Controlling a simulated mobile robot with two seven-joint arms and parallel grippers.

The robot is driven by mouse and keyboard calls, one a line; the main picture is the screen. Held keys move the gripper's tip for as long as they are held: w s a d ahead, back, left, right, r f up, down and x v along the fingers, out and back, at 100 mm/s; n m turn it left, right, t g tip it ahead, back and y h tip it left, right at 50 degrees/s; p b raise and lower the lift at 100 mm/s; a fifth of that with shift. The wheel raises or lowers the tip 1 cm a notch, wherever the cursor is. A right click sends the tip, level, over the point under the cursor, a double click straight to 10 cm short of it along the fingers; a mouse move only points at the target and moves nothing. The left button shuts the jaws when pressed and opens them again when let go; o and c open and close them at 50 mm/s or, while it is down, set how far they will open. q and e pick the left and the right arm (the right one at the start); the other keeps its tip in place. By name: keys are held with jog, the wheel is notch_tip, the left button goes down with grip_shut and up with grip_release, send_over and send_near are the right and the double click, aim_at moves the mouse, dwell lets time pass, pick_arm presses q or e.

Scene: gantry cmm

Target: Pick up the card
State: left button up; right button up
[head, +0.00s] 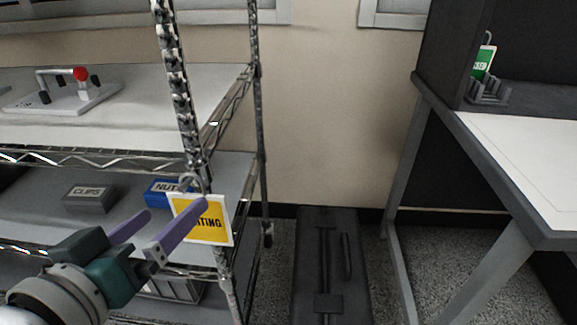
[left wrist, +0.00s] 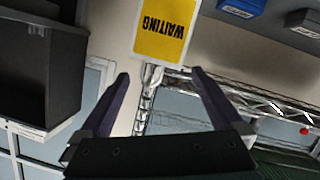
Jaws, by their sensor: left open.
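The card (head: 217,230) is yellow with a white border and dark lettering ending in "TING". It hangs by a ring from a hook on the shelf's front post. In the left wrist view the card (left wrist: 162,32) reads "WAITING" upside down, at the top centre, beyond the fingertips. My left gripper (head: 176,213) is open, with purple fingers pointing at the card. One finger overlaps the card's left part in the head view. In the left wrist view the space between its fingers (left wrist: 158,78) holds no card. My right gripper is not in view.
The wire shelf rack (head: 222,120) holds a grey CLIPS bin (head: 90,198), a blue NUTS bin (head: 163,190) and a fixture with a red knob (head: 62,95). A green card (head: 484,62) hangs by the desk (head: 530,150) at right. A dark case (head: 330,265) stands on the floor between.

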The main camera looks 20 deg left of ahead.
aim_at(186, 197)
pick_arm(q)
jog(key=x, duration=0.2)
jog(key=b+x, duration=0.1)
jog(key=x, duration=0.1)
jog(key=shift+a, duration=0.25)
jog(key=b+x, duration=0.2)
jog(key=x, duration=0.3)
jog(key=shift+s+d+f, duration=0.1)
jog(key=shift+w, duration=0.5)
jog(key=c, duration=1.1)
